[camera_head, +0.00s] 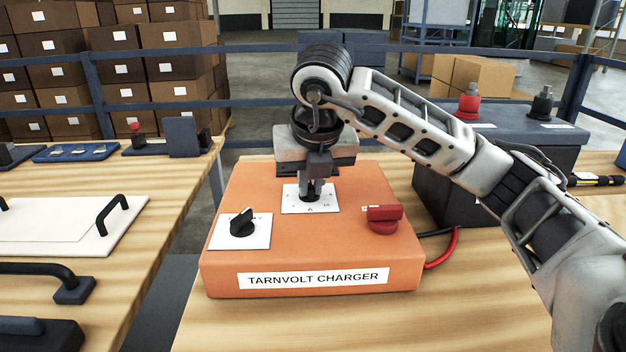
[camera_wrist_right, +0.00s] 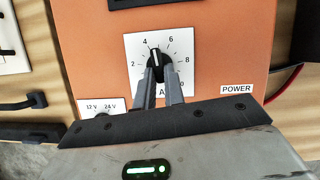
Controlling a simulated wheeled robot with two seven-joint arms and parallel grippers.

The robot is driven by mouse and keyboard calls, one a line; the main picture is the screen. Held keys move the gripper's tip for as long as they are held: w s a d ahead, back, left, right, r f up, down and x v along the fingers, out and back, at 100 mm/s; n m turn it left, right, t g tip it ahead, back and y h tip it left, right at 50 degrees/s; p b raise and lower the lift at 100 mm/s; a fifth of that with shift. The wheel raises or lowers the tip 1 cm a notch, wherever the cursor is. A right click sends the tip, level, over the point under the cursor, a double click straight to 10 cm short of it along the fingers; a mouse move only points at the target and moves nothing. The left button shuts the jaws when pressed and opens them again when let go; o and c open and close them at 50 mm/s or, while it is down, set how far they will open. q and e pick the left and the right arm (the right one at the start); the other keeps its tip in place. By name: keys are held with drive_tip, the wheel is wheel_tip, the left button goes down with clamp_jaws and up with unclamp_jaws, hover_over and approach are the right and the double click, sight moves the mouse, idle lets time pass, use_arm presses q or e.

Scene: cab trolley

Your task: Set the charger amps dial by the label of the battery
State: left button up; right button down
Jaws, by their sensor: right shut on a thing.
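The orange charger (camera_head: 310,252) sits on the wooden table, labelled TARNVOLT CHARGER. Its black amps dial (camera_wrist_right: 155,59) is on a white plate marked 2, 4, 6, 8, with lower marks hidden. The white pointer line points up, between 4 and 6. My right gripper (camera_head: 310,190) is shut on this dial from above; its fingers (camera_wrist_right: 158,75) also show in the right wrist view. The dark battery (camera_head: 425,180) stands right of the charger, partly behind my right arm. I see no readable amps label on it. My left gripper is not in view.
A black voltage knob (camera_head: 242,222) by a 12 V/24 V plate (camera_wrist_right: 103,106) and a red power switch (camera_head: 383,218) flank the dial. Red and black cables (camera_head: 441,250) run towards the battery. A second table (camera_head: 150,235) with handles stands left, across a gap.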

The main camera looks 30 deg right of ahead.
drive_tip(key=shift+w+r+m, duration=0.1)
drive_tip(key=shift+m, duration=0.5)
drive_tip(key=shift+a+h, duration=0.1)
drive_tip(key=shift+h, duration=0.2)
drive_tip(key=c, duration=1.5)
unclamp_jaws()
drive_tip(key=shift+r, duration=0.4)
use_arm(q)
drive_tip(key=p, duration=0.2)
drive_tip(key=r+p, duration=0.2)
drive_tip(key=p, duration=0.1)
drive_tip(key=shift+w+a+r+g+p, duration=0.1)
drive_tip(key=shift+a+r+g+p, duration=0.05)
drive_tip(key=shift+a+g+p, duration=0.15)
use_arm(e)
drive_tip(key=v, duration=1.5)
drive_tip(key=shift+a, duration=0.1)
